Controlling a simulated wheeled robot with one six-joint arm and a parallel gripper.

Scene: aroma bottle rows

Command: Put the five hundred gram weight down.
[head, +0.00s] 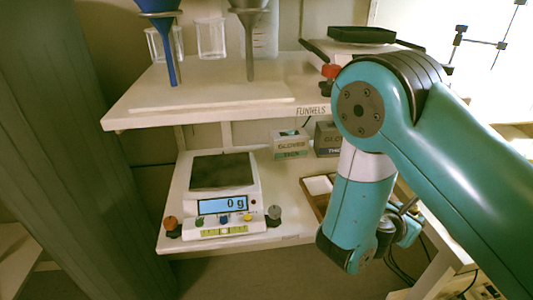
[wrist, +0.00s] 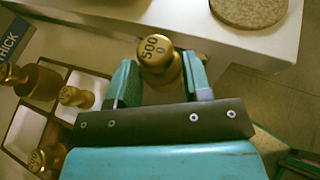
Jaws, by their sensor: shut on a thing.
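My gripper (wrist: 160,76) is shut on a brass five hundred gram weight (wrist: 155,50), whose knob top marked 500 faces the wrist camera. The weight's lower part is hidden, and I cannot tell its height over what lies below. A divided weight box (wrist: 60,110) with several brass weights is at the left of the wrist view, beside the gripper. In the head view the box (head: 308,190) is partly hidden behind my arm, and the held weight does not show.
A round cork mat (wrist: 248,8) lies on a white surface at the wrist view's top right. A balance (head: 221,190) reading 0 g stands on the lower shelf. Glove boxes (head: 290,143) stand behind it. Funnels (head: 168,50) hang above the upper shelf (head: 210,108).

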